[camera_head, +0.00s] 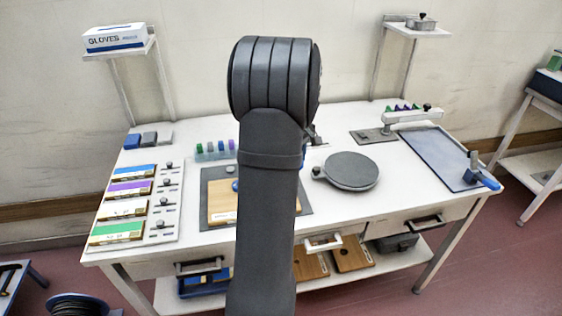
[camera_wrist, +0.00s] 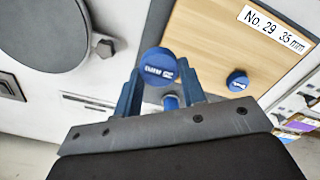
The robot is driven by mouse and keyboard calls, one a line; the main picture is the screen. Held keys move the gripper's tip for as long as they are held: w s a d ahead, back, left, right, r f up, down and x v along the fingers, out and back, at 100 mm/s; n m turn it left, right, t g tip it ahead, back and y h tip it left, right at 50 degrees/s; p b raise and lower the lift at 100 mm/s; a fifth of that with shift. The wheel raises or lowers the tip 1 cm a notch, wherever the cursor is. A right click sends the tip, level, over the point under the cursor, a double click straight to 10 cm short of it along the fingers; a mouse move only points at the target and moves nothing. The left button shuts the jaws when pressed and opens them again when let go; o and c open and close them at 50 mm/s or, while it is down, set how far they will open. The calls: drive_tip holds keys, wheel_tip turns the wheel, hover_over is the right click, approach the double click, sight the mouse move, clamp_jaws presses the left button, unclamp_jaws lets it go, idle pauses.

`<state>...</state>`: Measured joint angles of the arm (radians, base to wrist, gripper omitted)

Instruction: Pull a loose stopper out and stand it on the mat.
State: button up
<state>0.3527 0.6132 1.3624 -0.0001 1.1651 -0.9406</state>
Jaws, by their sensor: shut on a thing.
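My gripper (camera_wrist: 160,78) has blue fingers, shut on a blue round stopper (camera_wrist: 158,64) whose printed cap faces the wrist camera. Below the cap, another blue piece (camera_wrist: 170,102) shows between the fingers; I cannot tell what it is. A second blue stopper (camera_wrist: 237,80) sits in the wooden board labelled No. 29, 35 mm (camera_wrist: 205,45); it also shows in the head view (camera_head: 236,185). The board lies on a dark grey sheet (camera_head: 212,176). A blue-grey mat (camera_head: 432,152) lies at the table's right. My arm hides most of the gripper in the head view.
A grey round turntable (camera_head: 351,171) stands right of the board. A white arm-like fixture (camera_head: 408,117) stands behind it. A rack of coloured pegs (camera_head: 214,152) is at the back. Colour-striped boxes (camera_head: 122,190) line the left. White table shows between these.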

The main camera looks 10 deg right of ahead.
wheel_tip(320, 180, up, 7)
drive_tip(key=s+d, duration=0.3)
drive_tip(key=shift+r, duration=0.2)
idle(0.6)
drive_tip(key=shift+w, duration=0.1)
drive_tip(key=w+d+f, duration=0.5)
drive_tip(key=w+f, duration=0.1)
drive_tip(key=w, duration=0.2)
drive_tip(key=w+a+f, duration=0.4)
drive_tip(key=w+a, duration=0.1)
drive_tip(key=w+a+f, duration=0.2)
drive_tip(key=w+a, duration=0.1)
drive_tip(key=shift+w+f, duration=0.25)
drive_tip(key=shift+f, duration=2)
